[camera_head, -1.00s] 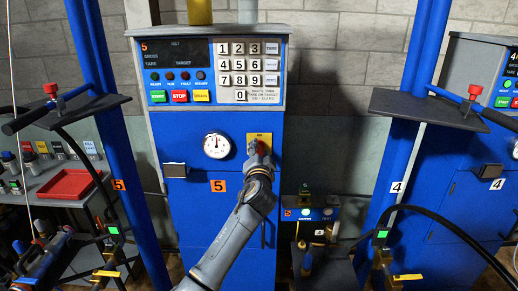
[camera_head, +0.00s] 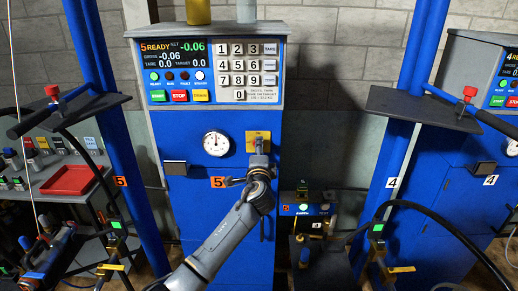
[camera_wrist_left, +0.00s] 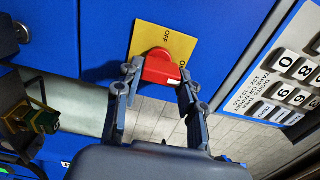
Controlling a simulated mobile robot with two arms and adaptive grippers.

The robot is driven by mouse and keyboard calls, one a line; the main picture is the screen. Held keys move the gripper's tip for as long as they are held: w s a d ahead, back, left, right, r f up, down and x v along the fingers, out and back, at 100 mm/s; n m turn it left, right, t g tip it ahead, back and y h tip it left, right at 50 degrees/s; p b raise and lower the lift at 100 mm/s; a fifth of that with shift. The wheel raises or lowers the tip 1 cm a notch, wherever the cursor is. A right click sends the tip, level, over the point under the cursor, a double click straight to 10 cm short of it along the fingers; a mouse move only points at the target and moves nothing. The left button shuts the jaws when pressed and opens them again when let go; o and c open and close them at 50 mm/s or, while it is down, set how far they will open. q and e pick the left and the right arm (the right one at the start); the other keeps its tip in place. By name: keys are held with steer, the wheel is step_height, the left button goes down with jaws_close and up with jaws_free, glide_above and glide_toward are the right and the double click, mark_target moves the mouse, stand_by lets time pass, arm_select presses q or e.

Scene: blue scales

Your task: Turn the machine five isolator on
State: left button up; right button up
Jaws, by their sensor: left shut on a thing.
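The machine five isolator is a red rotary knob (camera_wrist_left: 160,67) on a yellow plate (camera_head: 251,136), on the blue front of machine five (camera_head: 226,245). My left gripper (camera_wrist_left: 158,82) is shut on the knob, with a finger on either side of it in the left wrist view. In the head view my left gripper (camera_head: 259,152) covers most of the knob. The machine's display (camera_head: 175,60) is lit and reads "5 READY", with net -0.06. My right gripper is not in view.
A round dial (camera_head: 215,143) and a small box-like fitting (camera_head: 175,168) are left of the plate. The keypad (camera_head: 240,70) is above. A red tray (camera_head: 70,180) lies on a side bench at left. Machine four (camera_head: 465,170) stands at right.

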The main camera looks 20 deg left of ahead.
arm_select(q)
steer(key=shift+f, duration=0.1)
stand_by(0.4)
steer(key=o, duration=1.2)
steer(key=shift+c, duration=0.2)
steer(key=v, duration=1.2)
